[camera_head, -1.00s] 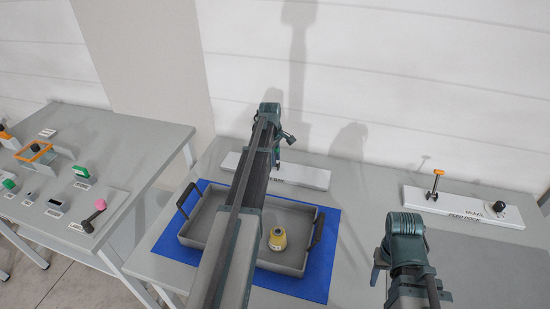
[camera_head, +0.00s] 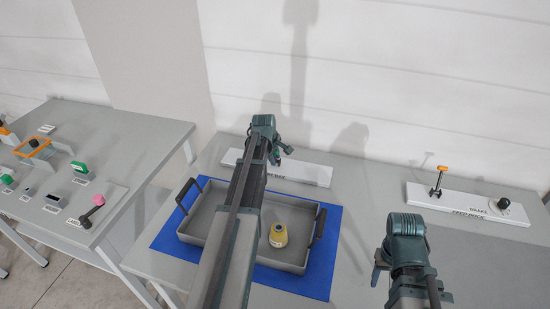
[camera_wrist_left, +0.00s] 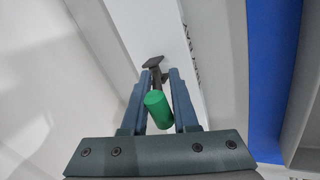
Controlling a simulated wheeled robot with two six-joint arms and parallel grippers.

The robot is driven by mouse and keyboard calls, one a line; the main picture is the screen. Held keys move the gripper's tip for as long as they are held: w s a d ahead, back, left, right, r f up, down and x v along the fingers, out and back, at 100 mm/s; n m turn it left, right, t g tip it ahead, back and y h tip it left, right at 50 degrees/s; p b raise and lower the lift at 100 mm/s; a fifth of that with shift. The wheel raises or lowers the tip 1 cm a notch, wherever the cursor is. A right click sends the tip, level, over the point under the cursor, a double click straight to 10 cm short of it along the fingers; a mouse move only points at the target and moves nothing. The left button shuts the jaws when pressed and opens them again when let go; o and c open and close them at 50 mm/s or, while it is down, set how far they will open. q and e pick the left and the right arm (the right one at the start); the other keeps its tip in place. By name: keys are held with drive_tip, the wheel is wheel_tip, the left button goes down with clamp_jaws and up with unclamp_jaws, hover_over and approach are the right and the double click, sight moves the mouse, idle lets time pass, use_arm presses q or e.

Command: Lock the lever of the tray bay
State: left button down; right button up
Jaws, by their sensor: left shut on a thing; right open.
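The tray bay is a white board (camera_head: 312,173) at the back of the table, its label partly covered by my arm. Its lever shows in the left wrist view as a green grip (camera_wrist_left: 158,108) on a dark stem with a dark base (camera_wrist_left: 153,62). My left gripper (camera_wrist_left: 157,98) is shut on the green grip, one finger on each side. In the head view my left gripper (camera_head: 281,152) is over the bay board, and the lever is mostly hidden there. My right gripper (camera_head: 377,266) is open and empty over the table, right of the tray.
A grey tray (camera_head: 192,238) with dark handles lies on a blue mat (camera_head: 322,282), holding a yellow spool-like item (camera_head: 278,236). A feed dock board (camera_head: 450,204) with an orange-topped lever (camera_head: 438,180) and dark knob (camera_head: 503,203) stands right. A side table (camera_head: 140,140) holds several small fixtures.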

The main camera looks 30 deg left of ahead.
use_arm(q)
drive_tip(key=c, duration=0.8)
unclamp_jaws()
drive_tip(key=shift+c, duration=0.2)
drive_tip(key=p+v, duration=1.2)
drive_tip(key=v, duration=0.1)
drive_tip(key=shift+r+p, duration=0.35)
drive_tip(key=shift+r, duration=0.1)
use_arm(e)
wheel_tip(320, 180, up, 13)
use_arm(q)
drive_tip(key=shift+s, duration=0.1)
use_arm(e)
drive_tip(key=shift+f, duration=0.15)
use_arm(q)
drive_tip(key=s+d+f+m+g, duration=0.1)
drive_tip(key=s+d+m, duration=0.25)
drive_tip(key=d, duration=0.65)
drive_tip(key=s+d+m+g, duration=0.15)
drive_tip(key=d+m, duration=0.35)
drive_tip(key=d, duration=0.5)
drive_tip(key=s+d+m+g, duration=0.2)
drive_tip(key=s+d+m, duration=1.1)
drive_tip(key=s+d, duration=0.2)
drive_tip(key=shift+s+d+f+y, duration=0.3)
drive_tip(key=shift+s+f+y, duration=0.05)
drive_tip(key=shift+s+y, duration=0.1)
